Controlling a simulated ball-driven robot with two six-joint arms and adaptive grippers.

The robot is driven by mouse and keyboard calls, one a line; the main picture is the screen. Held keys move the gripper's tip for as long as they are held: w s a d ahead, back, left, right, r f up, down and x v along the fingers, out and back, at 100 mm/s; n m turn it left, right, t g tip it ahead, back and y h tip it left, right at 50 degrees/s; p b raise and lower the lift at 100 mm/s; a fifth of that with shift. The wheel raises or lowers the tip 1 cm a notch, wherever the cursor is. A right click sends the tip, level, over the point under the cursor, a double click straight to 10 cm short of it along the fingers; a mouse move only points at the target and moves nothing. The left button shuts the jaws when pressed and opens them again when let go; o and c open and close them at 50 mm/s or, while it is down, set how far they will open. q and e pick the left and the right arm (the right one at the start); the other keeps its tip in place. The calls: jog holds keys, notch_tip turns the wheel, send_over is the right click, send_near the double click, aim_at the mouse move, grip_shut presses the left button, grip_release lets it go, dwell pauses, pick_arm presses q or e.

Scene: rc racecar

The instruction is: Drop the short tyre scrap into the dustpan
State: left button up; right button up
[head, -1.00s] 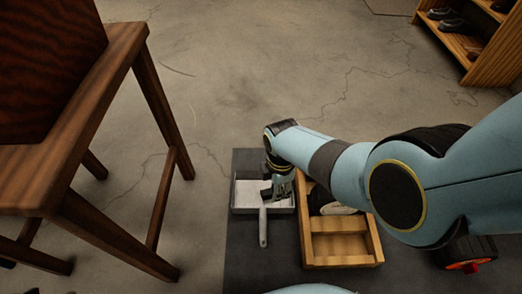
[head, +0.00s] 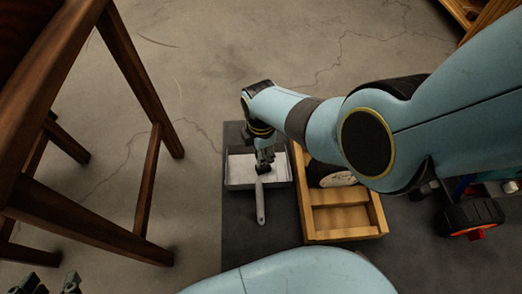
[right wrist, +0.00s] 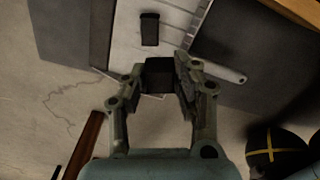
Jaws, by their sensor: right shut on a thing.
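The dustpan (head: 237,168) lies flat on a dark mat, its grey handle (head: 261,205) pointing toward me. It also shows in the right wrist view (right wrist: 127,45). My right gripper (head: 264,163) is above the pan. In the right wrist view my right gripper (right wrist: 158,85) is shut on a short black tyre scrap (right wrist: 159,72). Another dark block-like piece (right wrist: 149,28) appears on the pan's pale floor beyond the fingertips. The exact height of the held scrap above the pan is hard to tell. My left gripper (head: 50,284) is open and empty at the bottom left.
A wooden tray (head: 345,234) with a wheel (head: 331,175) in it stands right of the pan. A wooden chair (head: 145,180) stands on the left. A racecar wheel (head: 472,215) is at the right. Concrete floor beyond the mat (head: 250,240) is clear.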

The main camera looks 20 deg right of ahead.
jog(key=shift+f, duration=0.35)
jog(key=o, duration=0.9)
jog(key=shift+r, duration=3.75)
